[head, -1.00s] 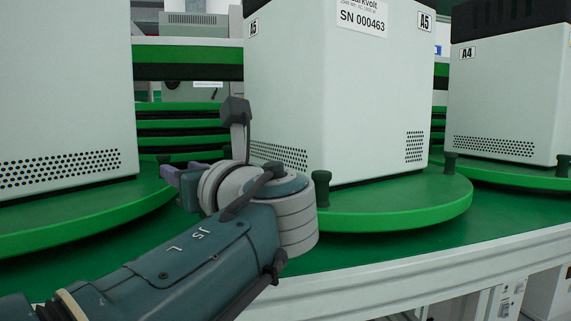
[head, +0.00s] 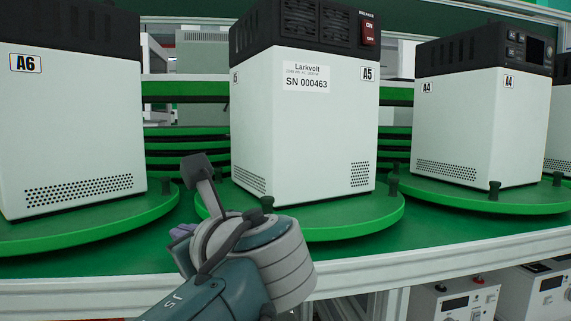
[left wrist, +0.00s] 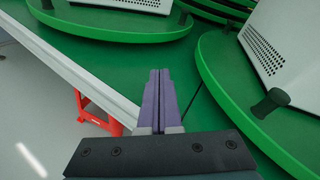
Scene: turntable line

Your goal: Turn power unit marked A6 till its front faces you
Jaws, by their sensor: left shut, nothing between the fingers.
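The power unit A6 (head: 70,130) is a white box with a black top at the left of the head view, cut off by the frame. The face I see bears the A6 label and a vent grid; no switch or display shows on it. It stands on a round green turntable (head: 90,232). My left gripper (head: 182,233) is to the right of that turntable, near the bench's front edge. In the left wrist view its purple fingers (left wrist: 158,95) are shut together and empty, over green bench surface between two turntables. My right gripper is not in view.
Unit A5 (head: 300,125), with a red switch, stands on its own turntable (head: 350,226) with dark pegs, close to my left wrist. Unit A4 (head: 470,125) stands further right. A white rail (head: 450,264) edges the bench. Boxes (head: 455,300) sit below at right.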

